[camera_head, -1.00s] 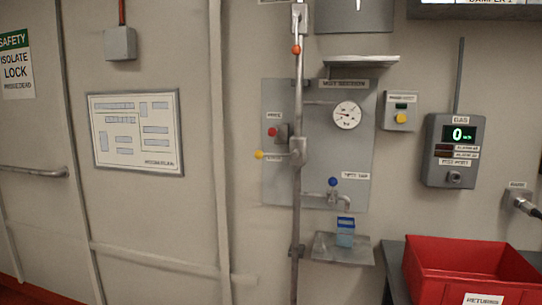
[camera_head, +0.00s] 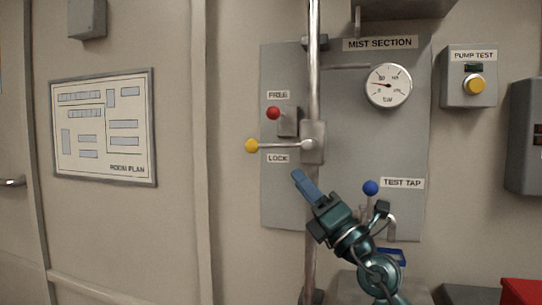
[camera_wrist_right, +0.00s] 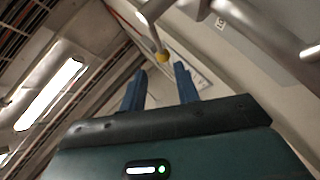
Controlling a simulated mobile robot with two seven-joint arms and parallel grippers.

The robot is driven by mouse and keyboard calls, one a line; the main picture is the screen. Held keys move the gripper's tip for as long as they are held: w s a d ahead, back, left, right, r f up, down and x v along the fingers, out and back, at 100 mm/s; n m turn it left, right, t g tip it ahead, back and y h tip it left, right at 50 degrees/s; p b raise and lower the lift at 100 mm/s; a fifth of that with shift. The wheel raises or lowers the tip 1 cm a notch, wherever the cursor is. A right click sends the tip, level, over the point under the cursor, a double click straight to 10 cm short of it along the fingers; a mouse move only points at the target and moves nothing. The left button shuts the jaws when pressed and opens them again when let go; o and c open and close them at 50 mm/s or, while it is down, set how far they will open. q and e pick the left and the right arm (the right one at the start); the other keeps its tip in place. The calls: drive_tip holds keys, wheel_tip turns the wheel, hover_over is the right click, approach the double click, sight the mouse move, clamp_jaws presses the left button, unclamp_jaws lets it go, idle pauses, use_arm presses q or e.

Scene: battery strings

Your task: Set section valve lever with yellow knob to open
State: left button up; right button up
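The section valve lever is a thin metal bar that points left, about level, from the valve body (camera_head: 313,143) on the vertical pipe. Its yellow knob (camera_head: 251,146) is at the left end, and the knob also shows in the right wrist view (camera_wrist_right: 162,56), just past the fingertips. A red knob (camera_head: 273,113) on a small block sits above the lever, between the FREE and LOCK labels. My right gripper (camera_head: 299,178) is below and right of the yellow knob, apart from it. Its blue fingers stand apart and empty in the right wrist view (camera_wrist_right: 158,74). My left gripper is out of view.
A gauge (camera_head: 388,86) is on the grey panel (camera_head: 350,160) right of the pipe. A blue test tap knob (camera_head: 370,187) is close to my right gripper. The yellow pump test button (camera_head: 473,85) is farther right.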

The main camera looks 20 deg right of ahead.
sight(280, 145)
drive_tip(key=x, duration=1.3)
drive_tip(key=shift+r, duration=0.4)
drive_tip(key=shift+w, duration=0.1)
drive_tip(key=shift+c, duration=0.4)
clamp_jaws()
